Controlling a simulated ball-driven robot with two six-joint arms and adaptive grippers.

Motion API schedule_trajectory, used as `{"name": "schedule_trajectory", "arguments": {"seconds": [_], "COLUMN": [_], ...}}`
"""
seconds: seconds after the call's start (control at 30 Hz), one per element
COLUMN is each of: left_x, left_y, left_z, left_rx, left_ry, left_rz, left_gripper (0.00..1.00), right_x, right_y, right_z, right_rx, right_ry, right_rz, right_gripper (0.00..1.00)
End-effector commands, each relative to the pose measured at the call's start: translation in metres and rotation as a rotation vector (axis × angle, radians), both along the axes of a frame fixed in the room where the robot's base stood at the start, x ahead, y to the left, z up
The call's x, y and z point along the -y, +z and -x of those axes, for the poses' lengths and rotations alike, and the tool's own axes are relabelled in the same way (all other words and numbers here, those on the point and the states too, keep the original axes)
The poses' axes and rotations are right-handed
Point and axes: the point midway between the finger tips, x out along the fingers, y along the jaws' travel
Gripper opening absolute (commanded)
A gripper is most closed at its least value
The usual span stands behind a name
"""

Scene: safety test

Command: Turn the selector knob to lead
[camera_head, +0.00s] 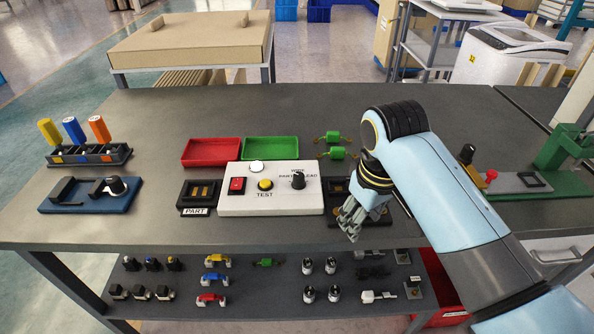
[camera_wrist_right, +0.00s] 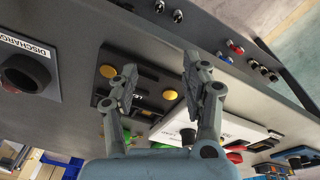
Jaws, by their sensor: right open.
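The selector knob (camera_head: 298,181) is a black knob on the right part of the white test box (camera_head: 270,207), with the labels WIRE, PART and LEAD around it. Which label it points at is too small to tell. My right gripper (camera_head: 350,222) is open and empty, to the right of the box and apart from the knob. It hangs over a dark fixture (camera_wrist_right: 117,58) with yellow discs. In the right wrist view the open fingers (camera_wrist_right: 160,68) show, with the white box (camera_wrist_right: 248,130) beyond them at lower right. My left gripper is not in view.
The box also carries a red switch (camera_head: 237,186) and a yellow TEST button (camera_head: 265,185). A PART fixture (camera_head: 197,205) stands left of it. Red (camera_head: 211,151) and green (camera_head: 270,149) trays lie behind. Green components (camera_head: 337,154) lie behind right. Bare tabletop is at the back.

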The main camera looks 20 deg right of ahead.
Motion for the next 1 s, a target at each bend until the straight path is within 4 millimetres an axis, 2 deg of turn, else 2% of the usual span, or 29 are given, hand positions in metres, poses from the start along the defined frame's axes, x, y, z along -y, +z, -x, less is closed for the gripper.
{"name": "schedule_trajectory", "arguments": {"seconds": [0.17, 0.3, 0.4, 0.5, 0.57, 0.67, 0.77, 1.0], "left_x": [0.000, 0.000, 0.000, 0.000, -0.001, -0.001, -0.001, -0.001], "left_y": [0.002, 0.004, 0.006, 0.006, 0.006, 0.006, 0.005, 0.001], "left_z": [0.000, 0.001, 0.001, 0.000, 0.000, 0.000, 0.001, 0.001], "left_rx": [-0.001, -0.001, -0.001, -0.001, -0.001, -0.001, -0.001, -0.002], "left_ry": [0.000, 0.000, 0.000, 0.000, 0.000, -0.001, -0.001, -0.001], "left_rz": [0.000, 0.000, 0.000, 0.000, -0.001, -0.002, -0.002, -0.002], "left_gripper": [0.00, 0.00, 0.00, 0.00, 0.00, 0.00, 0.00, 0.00], "right_x": [-0.020, -0.045, -0.063, -0.073, -0.076, -0.078, -0.078, -0.077], "right_y": [0.025, 0.062, 0.092, 0.112, 0.118, 0.115, 0.100, 0.051], "right_z": [-0.046, -0.092, -0.119, -0.133, -0.137, -0.138, -0.138, -0.137], "right_rx": [-0.032, -0.073, -0.105, -0.127, -0.135, -0.142, -0.143, -0.142], "right_ry": [0.061, 0.149, 0.216, 0.260, 0.275, 0.285, 0.284, 0.283], "right_rz": [-0.013, -0.024, -0.025, -0.023, -0.023, -0.022, -0.022, -0.021], "right_gripper": [0.47, 0.47, 0.47, 0.47, 0.47, 0.47, 0.47, 0.47]}}
